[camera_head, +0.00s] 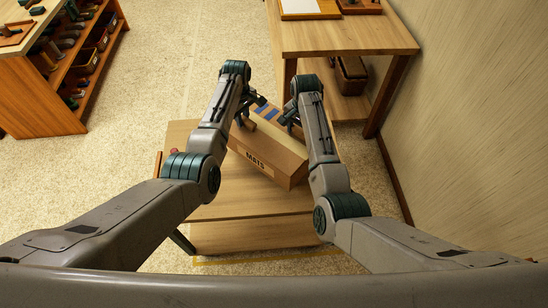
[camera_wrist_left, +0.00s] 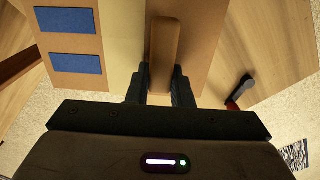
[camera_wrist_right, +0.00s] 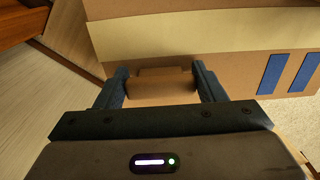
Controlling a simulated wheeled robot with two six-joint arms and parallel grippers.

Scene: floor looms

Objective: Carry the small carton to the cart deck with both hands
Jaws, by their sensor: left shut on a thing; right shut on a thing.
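The small carton (camera_head: 272,150), brown with a MATS label and blue patches, lies at an angle over the wooden cart deck (camera_head: 225,205). I cannot tell whether it touches the deck. My left gripper (camera_head: 246,112) is at its left side; in the left wrist view its fingers (camera_wrist_left: 160,84) are shut on a brown grip bar of the carton (camera_wrist_left: 120,40). My right gripper (camera_head: 289,119) is at its right side; in the right wrist view its fingers (camera_wrist_right: 163,78) are shut on a brown grip block against the carton wall (camera_wrist_right: 215,65). The carton's underside is hidden.
A wooden table (camera_head: 345,36) with a lower shelf stands just beyond the carton at the right, close to the wall (camera_head: 465,120). A shelf unit (camera_head: 55,100) with several items stands at the left. The speckled floor (camera_head: 170,60) between them is clear.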

